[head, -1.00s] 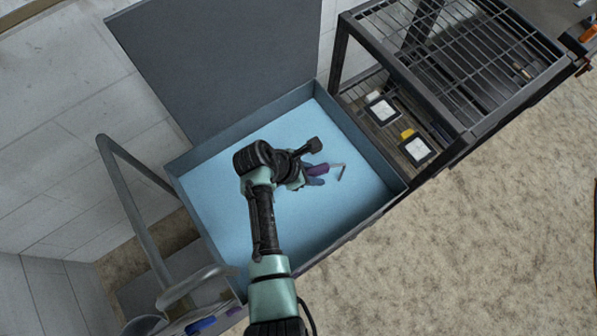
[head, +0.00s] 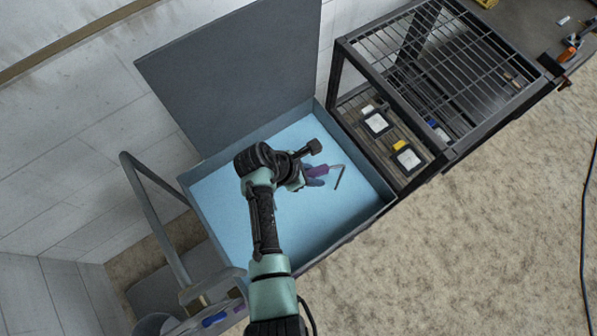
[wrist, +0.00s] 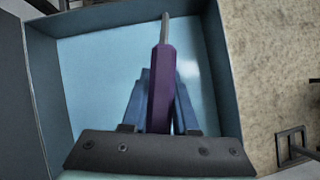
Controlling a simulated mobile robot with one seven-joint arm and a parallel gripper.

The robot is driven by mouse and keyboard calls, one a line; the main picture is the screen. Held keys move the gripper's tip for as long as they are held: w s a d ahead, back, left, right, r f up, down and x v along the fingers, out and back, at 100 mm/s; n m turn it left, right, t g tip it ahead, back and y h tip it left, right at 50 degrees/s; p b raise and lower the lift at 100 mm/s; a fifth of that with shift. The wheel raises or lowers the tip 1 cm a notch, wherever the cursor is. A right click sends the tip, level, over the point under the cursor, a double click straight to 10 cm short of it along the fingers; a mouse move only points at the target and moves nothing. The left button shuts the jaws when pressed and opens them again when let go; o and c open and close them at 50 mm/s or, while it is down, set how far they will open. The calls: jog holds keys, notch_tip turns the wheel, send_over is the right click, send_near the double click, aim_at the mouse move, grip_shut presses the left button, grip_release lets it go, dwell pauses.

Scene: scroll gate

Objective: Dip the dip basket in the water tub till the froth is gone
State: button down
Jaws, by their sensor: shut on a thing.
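The water tub (head: 357,152) is a grey-blue open box with a flat pale blue surface (head: 220,215) inside. My gripper (head: 316,181) is over this surface, shut on a purple handle (wrist: 162,85). A thin metal rod (head: 339,176) runs out of the handle and bends sharply near its end; it also shows in the wrist view (wrist: 165,29). No basket shape shows at the rod's end, so I cannot tell whether this is the dip basket. I see no froth. Whether the rod touches the surface cannot be told.
A large grey panel (head: 228,75) stands up behind the tub. A bent grey rail (head: 147,205) is at its left. At its right is a dark rack (head: 455,75) with a wire top and square black-and-white items (head: 408,159) on its lower shelf. Open floor (head: 480,240) lies right.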

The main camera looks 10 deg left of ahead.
jog(key=shift+w+r+p, duration=0.1)
jog(key=shift+r+p, duration=6.7)
jog(key=shift+r, duration=0.05)
notch_tip(320, 180, up, 12)
jog(key=p, duration=0.1)
jog(key=shift+p, duration=0.3)
jog(key=shift+f, duration=0.1)
